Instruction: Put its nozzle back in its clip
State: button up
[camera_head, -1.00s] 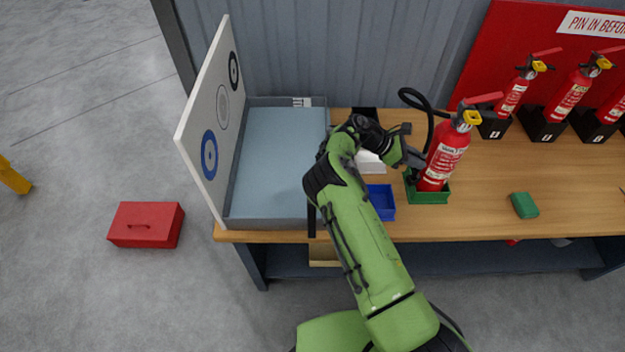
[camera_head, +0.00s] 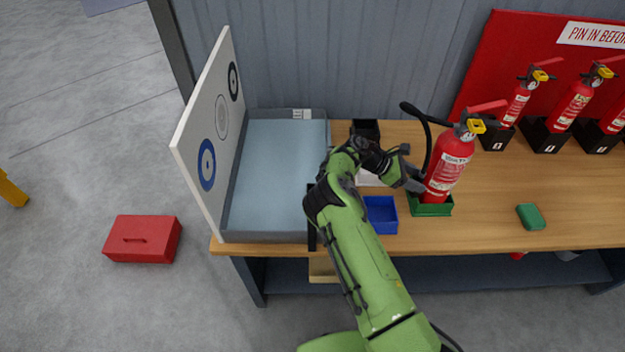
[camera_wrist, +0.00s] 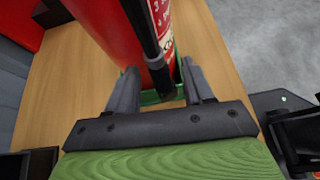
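A red fire extinguisher (camera_head: 450,168) with a yellow-collared top stands upright in a green tray (camera_head: 432,210) on the bench. Its black hose (camera_head: 424,117) loops out from the top and hangs down its left side. My gripper (camera_head: 415,182) is low at the extinguisher's left side. In the wrist view, the black nozzle end (camera_wrist: 158,65) hangs in front of the red body, between the two grey fingers of my gripper (camera_wrist: 160,82). A gap shows on each side of the nozzle, so the fingers look open around it. I cannot make out the clip.
A blue tray (camera_head: 381,216) and a white box (camera_head: 370,177) lie left of the extinguisher. Several extinguishers (camera_head: 571,102) stand in black holders at the back right. A green block (camera_head: 530,217) lies on the right. The bench between has free room.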

jog(key=s+v, duration=0.1)
jog(key=v, duration=1.5)
jog(key=s+d+r+m+y, duration=0.4)
jog(key=s+r+m, duration=0.1)
jog(key=r, duration=0.2)
jog(key=s+d+r+m+y, duration=0.4)
jog(key=d+r+m, duration=0.1)
jog(key=r, duration=0.1)
jog(key=s+a+r+m+t+y, duration=0.2)
jog(key=s+r, duration=0.2)
jog(key=s, duration=0.3)
jog(key=s+a+r+m+t+y, duration=0.1)
jog(key=s+a+r+m+y, duration=0.15)
jog(key=s, duration=0.45)
jog(key=s+a+m+t, duration=0.3)
jog(key=s+a, duration=0.1)
jog(key=s, duration=0.8)
jog(key=shift+s+f, duration=0.2)
jog(key=shift+f, duration=0.2)
